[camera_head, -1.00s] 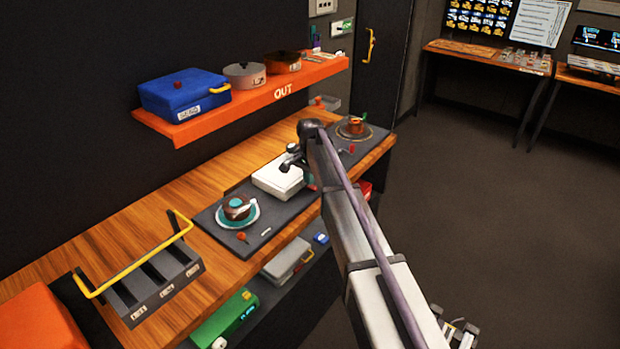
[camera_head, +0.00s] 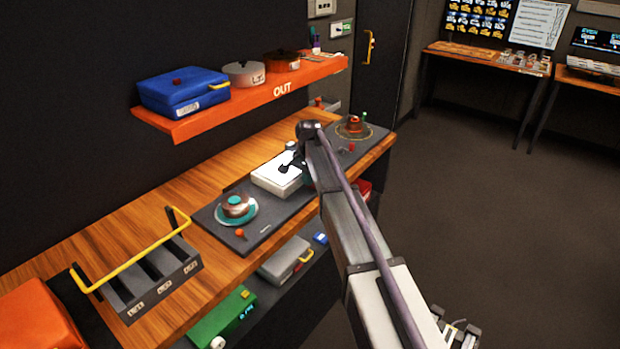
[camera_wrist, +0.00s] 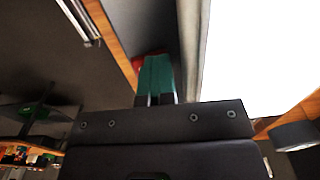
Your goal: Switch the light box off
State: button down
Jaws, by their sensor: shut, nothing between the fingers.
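The light box (camera_head: 272,178) is a flat white box on the dark panel in the middle of the bench. Its top glows plain bright white in the wrist view (camera_wrist: 255,55). My gripper (camera_wrist: 156,70) has teal fingers, shut with nothing between them, beside the long grey edge of the box. In the head view my arm hides most of the gripper and the box's right end. A small red patch (camera_wrist: 138,63) shows beside the fingertips; I cannot tell whether it is a switch. Contact between fingers and box cannot be told.
A teal-topped round device on a dish (camera_head: 236,208) stands left of the box, and a copper-coloured trackball (camera_head: 354,127) right of it. An orange shelf (camera_head: 220,113) holds a blue case (camera_head: 183,92) and pots above. A black rack with yellow handle (camera_head: 150,285) stands at left.

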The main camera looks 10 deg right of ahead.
aim_at(312, 185)
jog(key=shift+s+d+f, duration=0.15)
jog(key=shift+s, duration=0.35)
jog(key=shift+s+d+f, duration=0.1)
jog(key=shift+s+f, duration=0.05)
jog(key=shift+s, duration=0.3)
jog(key=shift+s+d, duration=0.1)
jog(key=shift+d+r+p, duration=0.1)
jog(key=shift+r+p, duration=0.15)
jog(key=shift+p, duration=0.05)
jog(key=shift+r+p, duration=0.3)
jog(key=shift+p, duration=0.15)
notch_tip(312, 185, up, 14)
jog(key=p, duration=1.4)
jog(key=shift+w+f, duration=0.15)
jog(key=shift+w, duration=0.25)
